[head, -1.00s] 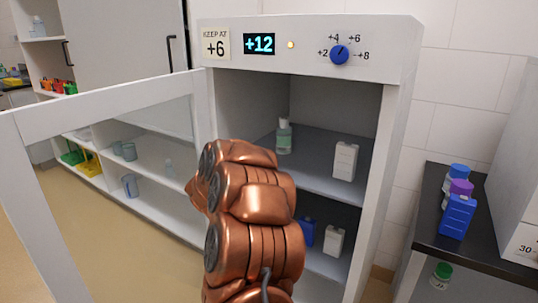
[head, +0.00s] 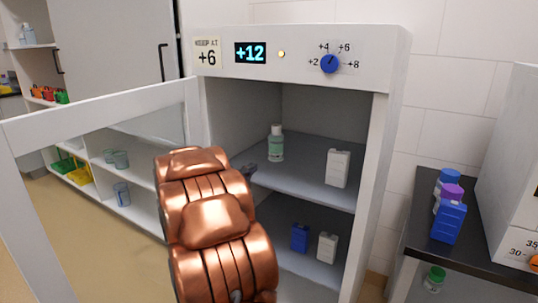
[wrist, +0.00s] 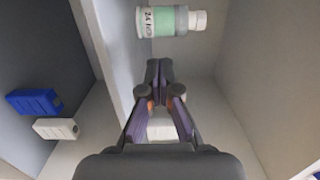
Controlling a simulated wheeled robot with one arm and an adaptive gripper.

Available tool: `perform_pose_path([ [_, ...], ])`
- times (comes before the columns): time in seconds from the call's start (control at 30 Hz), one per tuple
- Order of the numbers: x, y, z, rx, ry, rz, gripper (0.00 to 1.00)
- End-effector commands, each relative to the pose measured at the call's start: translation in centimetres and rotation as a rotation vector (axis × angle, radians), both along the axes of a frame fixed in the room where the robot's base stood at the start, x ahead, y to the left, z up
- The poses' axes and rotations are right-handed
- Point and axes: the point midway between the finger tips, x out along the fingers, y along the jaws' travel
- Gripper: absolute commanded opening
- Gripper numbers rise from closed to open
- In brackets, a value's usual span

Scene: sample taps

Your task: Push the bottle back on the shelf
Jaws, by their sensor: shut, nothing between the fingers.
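The bottle (head: 276,145) is clear with a green label and a white cap. It stands upright on the upper shelf (head: 300,175) of the open cabinet, towards the left. In the wrist view the bottle (wrist: 170,21) lies sideways across the top, beyond my fingertips. My gripper (wrist: 160,68) is shut and empty, its fingertips a little short of the bottle, with a gap showing. In the head view my gripper (head: 249,171) shows only as a dark tip past my copper arm, at the shelf's left front.
A white container (head: 338,168) stands right of the bottle on the same shelf. A blue container (head: 300,238) and a white one (head: 327,247) stand below. The open cabinet door (head: 95,110) is at left. Bottles (head: 449,222) stand on the dark counter at right.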

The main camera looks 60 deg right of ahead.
Motion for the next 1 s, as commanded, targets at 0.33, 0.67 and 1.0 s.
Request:
perform_pose_path([
  [0.33, 0.0, -3.4, 0.0, -0.001, 0.001, -0.004, 0.0],
  [0.67, 0.2, -8.1, 0.0, -0.001, -0.001, -0.001, 0.0],
  [1.0, 0.3, -12.2, 0.0, 0.0, 0.002, 0.0, 0.0],
])
